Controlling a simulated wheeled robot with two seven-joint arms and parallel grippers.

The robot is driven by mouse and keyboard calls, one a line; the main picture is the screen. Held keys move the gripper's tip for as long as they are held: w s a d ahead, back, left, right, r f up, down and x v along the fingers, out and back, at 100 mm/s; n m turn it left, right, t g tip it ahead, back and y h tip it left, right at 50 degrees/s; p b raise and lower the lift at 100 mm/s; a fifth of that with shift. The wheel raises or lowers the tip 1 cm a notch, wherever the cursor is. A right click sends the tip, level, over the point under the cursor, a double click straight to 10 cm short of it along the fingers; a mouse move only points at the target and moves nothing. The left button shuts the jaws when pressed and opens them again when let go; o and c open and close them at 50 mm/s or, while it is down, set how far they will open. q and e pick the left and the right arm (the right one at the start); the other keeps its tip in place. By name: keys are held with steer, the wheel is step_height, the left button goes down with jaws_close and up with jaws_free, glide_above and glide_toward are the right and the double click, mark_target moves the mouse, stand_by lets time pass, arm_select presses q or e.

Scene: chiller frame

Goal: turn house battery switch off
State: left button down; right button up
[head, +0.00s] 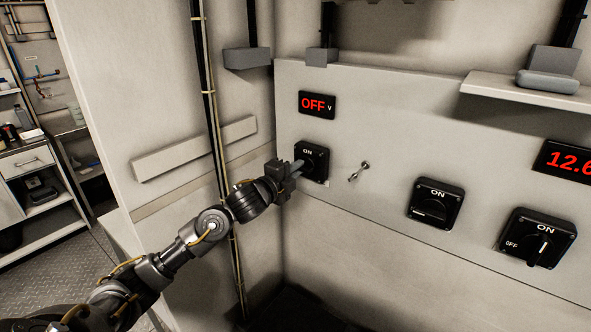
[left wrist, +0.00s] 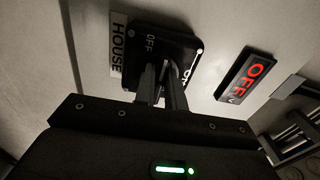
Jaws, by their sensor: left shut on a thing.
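The house battery switch (head: 316,153) is a black square plate on the pale panel, the leftmost in the head view. In the left wrist view the switch (left wrist: 185,43) has a white HOUSE label (left wrist: 117,57) beside it and OFF and ON marks on its face. My left gripper (head: 297,167) is at the front of this switch. In the left wrist view its fingers (left wrist: 163,82) are shut on the switch's knob, which they mostly hide. I cannot tell exactly where the knob points. The display (head: 317,105) above the switch reads OFF in red. My right gripper is out of view.
A small metal toggle or key (head: 359,171) sticks out right of the switch. Two more black rotary switches, a middle one (head: 435,203) and a right one (head: 537,237), follow along the panel. A shelf (head: 530,92) juts out above, near a display (head: 570,160) reading 12.6.

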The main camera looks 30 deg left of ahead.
arm_select(q)
steer(key=c, duration=1.5)
jaws_free()
steer(key=shift+o, duration=0.2)
steer(key=s+a+b, duration=0.1)
steer(key=s+b, duration=0.2)
steer(key=s, duration=0.7)
steer(key=shift+s+a, duration=0.3)
steer(key=shift+s, duration=0.05)
